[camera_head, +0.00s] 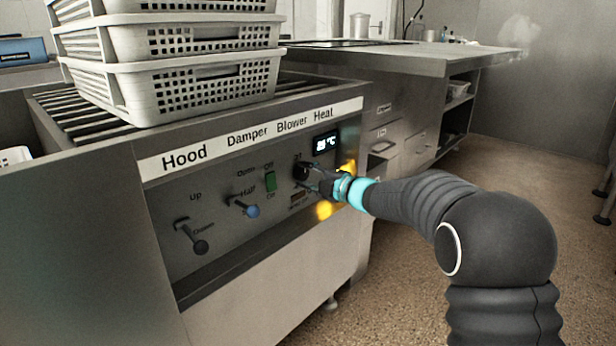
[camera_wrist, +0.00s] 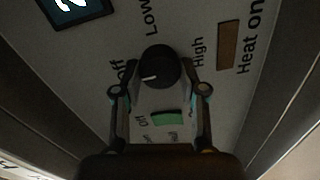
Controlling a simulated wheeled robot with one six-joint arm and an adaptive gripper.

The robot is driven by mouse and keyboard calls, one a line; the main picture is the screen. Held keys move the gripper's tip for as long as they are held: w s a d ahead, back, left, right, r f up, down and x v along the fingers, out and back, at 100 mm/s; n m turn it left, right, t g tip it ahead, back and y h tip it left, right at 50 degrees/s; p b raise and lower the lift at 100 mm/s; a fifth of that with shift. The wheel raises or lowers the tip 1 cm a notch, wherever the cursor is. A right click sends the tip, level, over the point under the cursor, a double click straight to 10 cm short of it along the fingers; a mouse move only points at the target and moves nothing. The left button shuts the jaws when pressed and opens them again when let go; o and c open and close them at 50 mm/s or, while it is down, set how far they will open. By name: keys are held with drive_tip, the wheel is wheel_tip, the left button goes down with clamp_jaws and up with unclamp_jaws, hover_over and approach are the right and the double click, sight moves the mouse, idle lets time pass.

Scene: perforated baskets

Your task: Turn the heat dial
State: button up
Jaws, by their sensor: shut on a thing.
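The heat dial is a round black knob (camera_head: 301,170) under the "Heat" label on the front panel (camera_head: 185,258) of a metal machine. In the wrist view the dial (camera_wrist: 158,68) carries a white pointer line, directed left toward the "Off" mark; "Low" and "High" are printed around it. My gripper (camera_head: 312,178) reaches in from the right at the panel. In the wrist view its two fingers (camera_wrist: 159,90) stand on either side of the dial and are shut on it. The fingertips partly cover the panel print. A small display (camera_head: 326,143) above the dial is lit.
Left of the dial are a green blower switch (camera_head: 270,181), a blue-tipped damper lever (camera_head: 243,207) and a black hood lever (camera_head: 193,238). Stacked perforated baskets (camera_head: 170,112) stand on the machine's slatted top. A counter with drawers (camera_head: 385,140) stands behind.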

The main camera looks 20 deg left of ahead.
drive_tip(key=shift+s+a, duration=0.1)
drive_tip(key=shift+a, duration=0.05)
drive_tip(key=o, duration=1.1)
drive_tip(key=shift+s+a, duration=0.1)
drive_tip(key=shift+a, duration=0.05)
drive_tip(key=shift+o, duration=0.2)
drive_tip(key=shift+d, duration=0.25)
drive_tip(key=v, duration=1.2)
